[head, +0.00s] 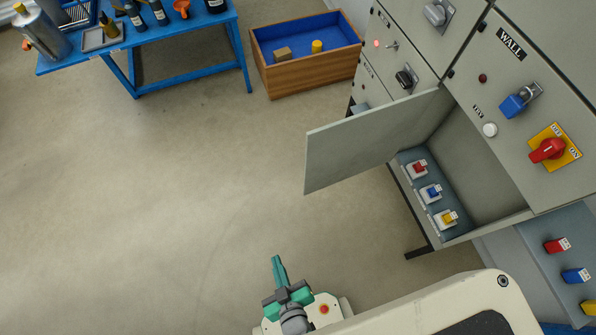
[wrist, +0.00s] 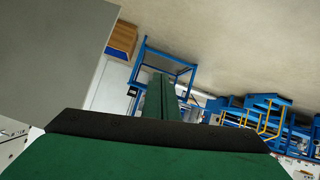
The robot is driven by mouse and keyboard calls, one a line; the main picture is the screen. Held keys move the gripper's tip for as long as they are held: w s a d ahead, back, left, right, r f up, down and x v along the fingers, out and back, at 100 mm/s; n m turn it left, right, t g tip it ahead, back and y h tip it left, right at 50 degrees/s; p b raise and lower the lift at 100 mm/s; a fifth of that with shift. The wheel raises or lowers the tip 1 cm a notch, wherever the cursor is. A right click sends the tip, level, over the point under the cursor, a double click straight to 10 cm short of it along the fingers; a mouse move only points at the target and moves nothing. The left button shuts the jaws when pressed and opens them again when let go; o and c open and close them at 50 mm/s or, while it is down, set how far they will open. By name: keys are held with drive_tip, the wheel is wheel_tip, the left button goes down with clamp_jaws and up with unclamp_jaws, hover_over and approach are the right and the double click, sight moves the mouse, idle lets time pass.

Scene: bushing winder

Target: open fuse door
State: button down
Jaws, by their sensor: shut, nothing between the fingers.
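The grey fuse door (head: 365,145) stands swung wide open from the cabinet in the head view. Behind it, the open compartment (head: 487,180) shows a red fuse (head: 418,168), a blue fuse (head: 431,192) and a yellow fuse (head: 446,217) in a row on its floor. My gripper (head: 277,260) is at the bottom of the head view, below the door's free edge and clear of it. Its green fingers are together and empty, as the wrist view (wrist: 160,100) also shows. A grey panel (wrist: 50,55) at the wrist view's left may be the door; I cannot tell.
The cabinet front above the compartment carries a red rotary switch (head: 547,150) and a blue padlock (head: 514,104). A wooden crate (head: 308,76) with blue lining stands at the back. A blue workbench (head: 140,46) is at upper left. The floor left of the door is clear.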

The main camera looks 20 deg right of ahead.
drive_tip(key=w+d+f+n+g+h, duration=0.1)
drive_tip(key=w+f+g+h, duration=0.15)
drive_tip(key=f, duration=0.55)
drive_tip(key=w+d+f+n+g+h, duration=0.1)
drive_tip(key=w+d+f, duration=0.15)
drive_tip(key=f, duration=0.65)
drive_tip(key=w+d+f+n+h, duration=0.1)
drive_tip(key=w+d+f+h, duration=0.2)
drive_tip(key=w, duration=0.4)
drive_tip(key=w+r+m+h, duration=0.1)
drive_tip(key=w+r+h, duration=0.9)
drive_tip(key=w+r, duration=0.5)
drive_tip(key=w+d, duration=0.1)
drive_tip(key=d, duration=0.7)
drive_tip(key=shift+w+d+f+g, duration=0.2)
drive_tip(key=shift+d+f+g, duration=0.05)
drive_tip(key=shift+g, duration=0.1)
